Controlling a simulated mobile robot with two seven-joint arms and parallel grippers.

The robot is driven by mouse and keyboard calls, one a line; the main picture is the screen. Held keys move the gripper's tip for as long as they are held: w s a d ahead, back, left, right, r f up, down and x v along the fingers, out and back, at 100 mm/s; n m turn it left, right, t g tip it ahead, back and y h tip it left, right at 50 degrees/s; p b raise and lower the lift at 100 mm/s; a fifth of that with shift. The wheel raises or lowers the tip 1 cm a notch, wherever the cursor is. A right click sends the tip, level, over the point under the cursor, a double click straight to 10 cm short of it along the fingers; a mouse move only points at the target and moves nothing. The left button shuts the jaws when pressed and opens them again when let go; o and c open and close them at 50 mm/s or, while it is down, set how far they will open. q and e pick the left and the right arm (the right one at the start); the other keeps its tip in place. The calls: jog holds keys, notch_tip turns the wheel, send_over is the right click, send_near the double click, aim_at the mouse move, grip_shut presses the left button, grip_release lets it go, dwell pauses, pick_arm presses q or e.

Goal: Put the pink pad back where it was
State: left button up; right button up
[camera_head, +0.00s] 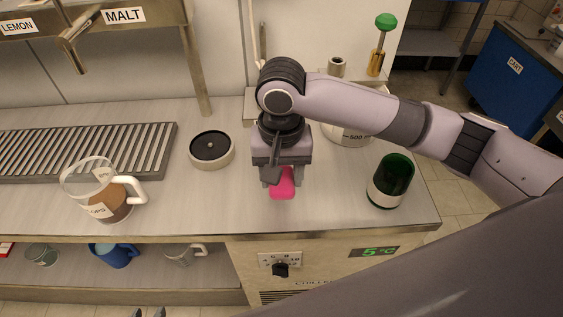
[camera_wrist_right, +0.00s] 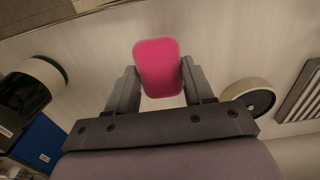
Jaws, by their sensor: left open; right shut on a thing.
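The pink pad (camera_head: 281,184) is between the fingers of my right gripper (camera_head: 279,172), which is shut on it over the front middle of the counter. In the right wrist view the pad (camera_wrist_right: 158,68) sits between the two grey fingertips (camera_wrist_right: 160,85). I cannot tell whether the pad touches the counter. The tips of my left gripper (camera_head: 148,312) just show at the bottom edge of the head view, apart and with nothing seen between them, in front of the counter.
A round black-topped dish (camera_head: 211,149) is left of my right gripper, with a glass jug (camera_head: 104,190) and slatted grate (camera_head: 75,155) further left. A dark green cup (camera_head: 391,180) and a white "500" vessel (camera_head: 347,134) are to the right. Counter around the pad is clear.

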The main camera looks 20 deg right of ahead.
aim_at(281, 190)
jog(key=shift+f+b, duration=0.3)
jog(key=shift+f, duration=2.25)
jog(key=shift+f, duration=0.45)
jog(key=o, duration=1)
jog(key=o, duration=0.5)
jog(key=shift+o, duration=0.2)
jog(key=shift+r+p, duration=0.65)
jog(key=shift+r, duration=3.35)
